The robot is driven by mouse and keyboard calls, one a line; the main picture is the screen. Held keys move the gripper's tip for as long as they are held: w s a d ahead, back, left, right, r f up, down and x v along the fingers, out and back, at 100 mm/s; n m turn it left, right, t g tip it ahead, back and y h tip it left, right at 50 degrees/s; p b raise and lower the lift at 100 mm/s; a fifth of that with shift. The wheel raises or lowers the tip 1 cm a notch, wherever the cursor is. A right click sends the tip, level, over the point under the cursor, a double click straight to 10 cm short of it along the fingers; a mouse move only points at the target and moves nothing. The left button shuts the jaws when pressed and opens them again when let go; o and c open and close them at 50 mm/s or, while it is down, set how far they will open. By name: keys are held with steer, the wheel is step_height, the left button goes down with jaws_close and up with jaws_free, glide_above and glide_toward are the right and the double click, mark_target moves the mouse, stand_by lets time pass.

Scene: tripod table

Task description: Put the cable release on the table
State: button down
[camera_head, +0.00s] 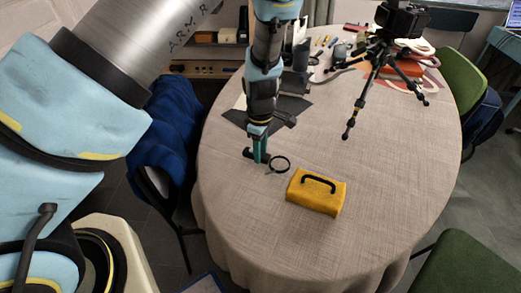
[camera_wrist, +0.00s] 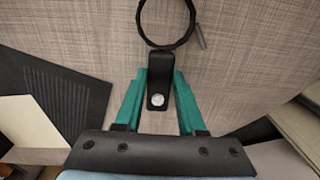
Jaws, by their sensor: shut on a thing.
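The cable release (camera_wrist: 167,24) is a black coiled loop with a flat black body that carries a silver button and a short grey metal tip. My gripper (camera_wrist: 158,92) has its green fingers shut on the black body, and the loop sticks out ahead of the fingertips. In the head view, my gripper (camera_head: 261,157) points down over the left part of the round table (camera_head: 235,190), with the cable release's loop (camera_head: 279,164) just to its right. I cannot tell whether the cable release touches the cloth.
A yellow case (camera_head: 316,193) with a black handle lies right of and nearer than my gripper. A black tripod (camera_head: 384,72) with a camera stands at the back right. A dark flat item (camera_head: 291,107) lies behind my gripper. The right and front cloth is clear.

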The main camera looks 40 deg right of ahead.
steer(key=c, duration=0.5)
jaws_free()
step_height(320, 180, up, 12)
steer(key=shift+b, duration=0.3)
steer(key=shift+w+a+r, duration=0.1)
steer(key=shift+r, duration=0.05)
